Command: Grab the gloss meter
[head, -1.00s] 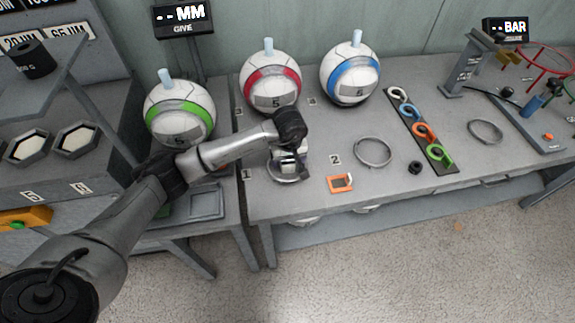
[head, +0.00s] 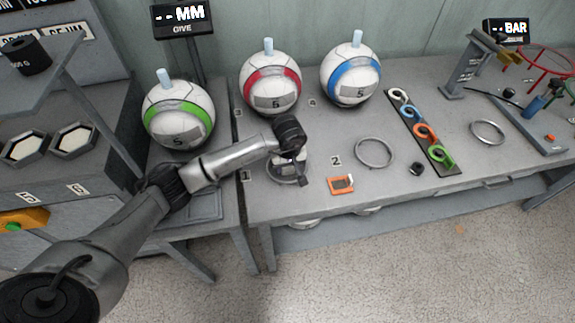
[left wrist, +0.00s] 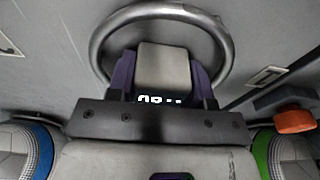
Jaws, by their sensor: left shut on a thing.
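The gloss meter (left wrist: 165,68) is a small pale grey block with a lit display, seen in the left wrist view. My left gripper (left wrist: 162,75) is shut on it, with a dark purple-tinted finger on each side. In the head view my left gripper (head: 299,176) points down over the spot by label 1, and the meter is mostly hidden there. A grey metal ring (left wrist: 96,45) lies around the meter and fingers as seen from the wrist. I cannot tell whether the meter still touches the bench. My right gripper is not in view.
Balls with green (head: 179,115), red (head: 270,82) and blue (head: 350,75) bands stand behind. An orange square piece (head: 340,184) lies right of the gripper, near an empty ring (head: 374,152). A dark strip of coloured hooks (head: 412,118) lies farther right on the grey bench (head: 330,125).

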